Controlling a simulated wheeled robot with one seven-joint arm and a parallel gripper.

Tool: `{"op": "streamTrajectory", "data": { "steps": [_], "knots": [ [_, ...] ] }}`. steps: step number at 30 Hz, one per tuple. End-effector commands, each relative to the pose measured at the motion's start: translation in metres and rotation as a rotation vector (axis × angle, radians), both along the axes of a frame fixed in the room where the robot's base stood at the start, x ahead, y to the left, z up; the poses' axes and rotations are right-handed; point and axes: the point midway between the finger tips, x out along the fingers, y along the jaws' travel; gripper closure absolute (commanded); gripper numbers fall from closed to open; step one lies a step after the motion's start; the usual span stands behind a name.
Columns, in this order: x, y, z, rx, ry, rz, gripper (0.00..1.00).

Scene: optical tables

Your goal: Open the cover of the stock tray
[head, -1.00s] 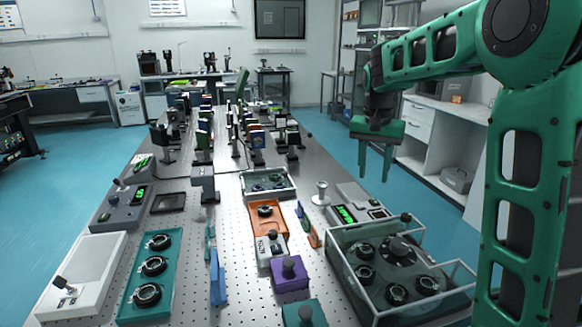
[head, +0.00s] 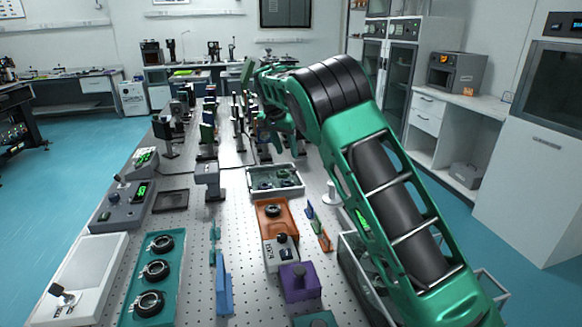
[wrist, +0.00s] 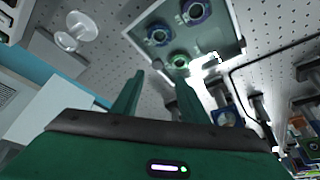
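A small grey tray with a pale rim (head: 251,189) holds several dark ring-shaped parts in the middle of the table. It also shows at the top of the wrist view (wrist: 221,22), with a small bright white piece at its edge. A larger clear-walled box (head: 352,262) stands at the front right, mostly hidden behind my arm. No label shows which is the stock tray, and I cannot tell whether the small tray's cover is shut. My gripper (head: 270,112) is above the table near the small tray. In the wrist view its fingers (wrist: 158,92) are apart, with nothing between them.
A white pedestal (head: 329,193) stands right of the small tray. An orange holder (head: 272,222) and a purple block (head: 299,282) are in front. A teal tray of rings (head: 170,290) and a white box (head: 75,290) are at left. Several optics mounts stand behind.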

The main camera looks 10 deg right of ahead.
Motion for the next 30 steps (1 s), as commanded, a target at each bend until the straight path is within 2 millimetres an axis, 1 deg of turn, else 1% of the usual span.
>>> {"op": "streamTrajectory", "data": {
  "steps": [1, 6, 9, 12, 18, 27, 29, 30],
  "knots": [
    [0.002, -0.006, -0.010, -0.001, 0.004, -0.004, 0.60],
    [0.010, -0.018, -0.038, -0.001, 0.003, -0.007, 0.60],
    [0.014, -0.024, -0.053, -0.001, 0.004, -0.008, 0.60],
    [0.018, -0.028, -0.063, 0.000, 0.003, -0.008, 0.60],
    [0.021, -0.031, -0.075, 0.000, 0.001, -0.009, 0.60],
    [0.022, -0.031, -0.076, 0.000, 0.001, -0.008, 0.60],
    [0.022, -0.031, -0.076, 0.001, 0.001, -0.008, 0.74],
    [0.022, -0.031, -0.076, 0.001, 0.001, -0.008, 0.84]
  ]
}}
